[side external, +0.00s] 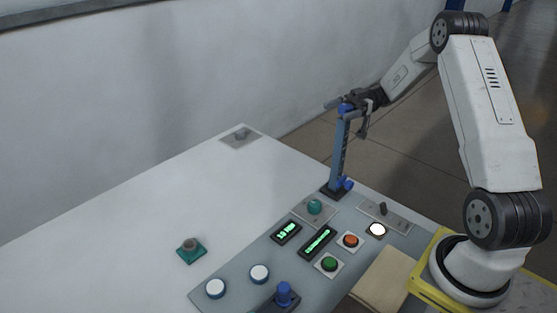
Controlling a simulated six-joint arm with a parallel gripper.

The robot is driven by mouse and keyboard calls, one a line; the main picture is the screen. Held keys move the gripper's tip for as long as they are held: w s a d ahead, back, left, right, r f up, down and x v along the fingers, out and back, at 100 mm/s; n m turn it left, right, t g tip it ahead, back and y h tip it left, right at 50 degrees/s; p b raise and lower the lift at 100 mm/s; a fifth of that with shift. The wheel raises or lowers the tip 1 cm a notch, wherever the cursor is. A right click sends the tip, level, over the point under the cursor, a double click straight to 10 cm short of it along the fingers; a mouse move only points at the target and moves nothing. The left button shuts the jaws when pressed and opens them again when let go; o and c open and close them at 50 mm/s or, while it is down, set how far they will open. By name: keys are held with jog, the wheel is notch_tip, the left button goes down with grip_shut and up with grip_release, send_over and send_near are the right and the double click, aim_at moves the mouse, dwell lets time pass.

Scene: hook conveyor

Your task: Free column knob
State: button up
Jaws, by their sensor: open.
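A slim blue column (339,155) stands upright on a dark base (333,191) at the back of the grey control panel. One blue knob (347,184) sits low on its right side, near the base. Another blue part (346,109), which looks like a knob, shows at the column's top. My gripper (345,119) is open at the column's top, with one finger reaching left and the other hanging down to the right of the column. The blue top part lies between or just behind the fingers; I cannot tell whether they touch it.
The grey panel (240,276) holds a teal button (315,207), green displays (317,241), a red button (350,240), a green button (329,264), white buttons (260,273) and a blue knob (283,292) in front. A small lever (383,209) stands right of the column. The white table is mostly clear at left, except a teal-based button (191,247).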

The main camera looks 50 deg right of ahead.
jog(key=m+t+h, duration=0.1)
jog(key=m+t, duration=0.1)
jog(key=m+t+h, duration=0.1)
jog(key=t, duration=0.2)
jog(key=shift+w+d+m, duration=0.1)
jog(key=shift+w+m, duration=0.1)
jog(key=shift+m, duration=0.2)
jog(key=m+t+h, duration=0.4)
jog(key=t, duration=0.1)
jog(key=shift+w+d+h, duration=0.15)
jog(key=shift+w+h, duration=0.05)
jog(key=shift+h, duration=0.1)
jog(key=shift+w+d+m+t+h, duration=0.1)
jog(key=shift+m+t+h, duration=0.7)
jog(key=shift+h, duration=0.45)
jog(key=shift+w+d+m+t+h, duration=0.1)
jog(key=shift+m+t+h, duration=0.4)
jog(key=shift+m+h, duration=0.65)
jog(key=shift+d+m+t+h, duration=0.2)
jog(key=shift+m+h, duration=0.7)
jog(key=shift+h, duration=0.6)
jog(key=shift+d+m+t+h, duration=0.1)
jog(key=shift+m+t+h, duration=0.2)
jog(key=shift+m+h, duration=0.9)
jog(key=shift+d+m+h, duration=0.15)
jog(key=shift+m+h, duration=0.8)
jog(key=shift+h, duration=1.35)
jog(key=shift+m+g+h, duration=0.4)
jog(key=shift+m+h, duration=0.1)
jog(key=shift+h, duration=0.3)
